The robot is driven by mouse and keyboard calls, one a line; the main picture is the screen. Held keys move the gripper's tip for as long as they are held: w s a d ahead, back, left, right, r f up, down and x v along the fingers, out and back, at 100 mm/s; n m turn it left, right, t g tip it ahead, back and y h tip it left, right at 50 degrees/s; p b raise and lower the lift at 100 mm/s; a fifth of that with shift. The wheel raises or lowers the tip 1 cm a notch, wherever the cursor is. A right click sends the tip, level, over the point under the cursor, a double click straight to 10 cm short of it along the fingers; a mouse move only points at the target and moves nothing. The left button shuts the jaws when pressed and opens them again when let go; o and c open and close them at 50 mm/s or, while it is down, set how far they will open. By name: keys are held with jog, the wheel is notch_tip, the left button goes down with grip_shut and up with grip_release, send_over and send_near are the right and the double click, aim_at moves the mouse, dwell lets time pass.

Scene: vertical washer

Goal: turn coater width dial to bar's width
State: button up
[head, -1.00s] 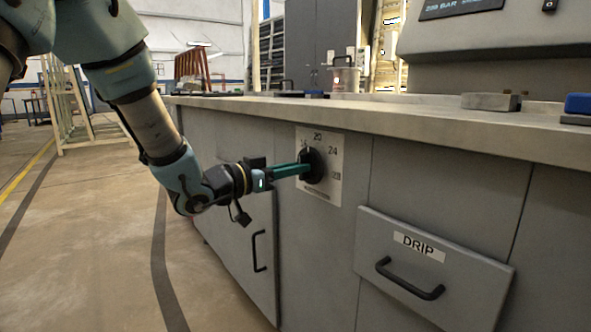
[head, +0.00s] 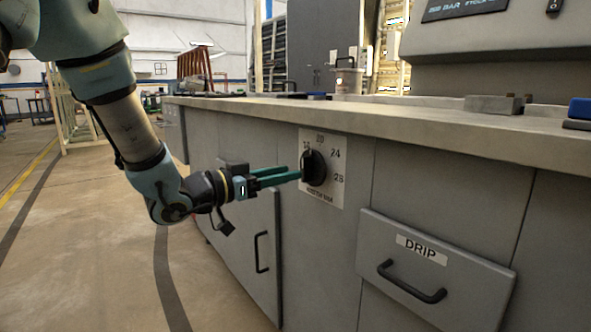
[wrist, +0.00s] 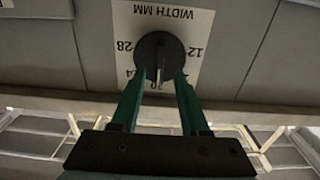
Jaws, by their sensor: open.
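The black round width dial (head: 315,168) sits on a pale plate (head: 334,194) on the grey cabinet front. The plate carries numbers including 20, 24 and 28; the wrist view shows the dial (wrist: 160,52) upside down, with 12 and 28 at opposite sides. A pale mark on the dial points near 20 there. My gripper (head: 297,175) is open, its green fingers apart at the dial's front. In the wrist view my gripper (wrist: 160,86) has one fingertip on each side of the dial's lower part, and I cannot tell whether they touch. The right finger hides part of the scale.
A drawer marked DRIP (head: 430,262) with a black handle is to the lower right. A cabinet door handle (head: 261,252) is below my gripper. The counter (head: 400,118) overhangs above the dial. A grey block (head: 494,104) and a blue object (head: 578,108) lie on it. Open floor is at left.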

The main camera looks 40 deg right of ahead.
jog(key=a, duration=0.6)
jog(key=shift+w+a+p, duration=0.15)
jog(key=shift+a+p, duration=0.2)
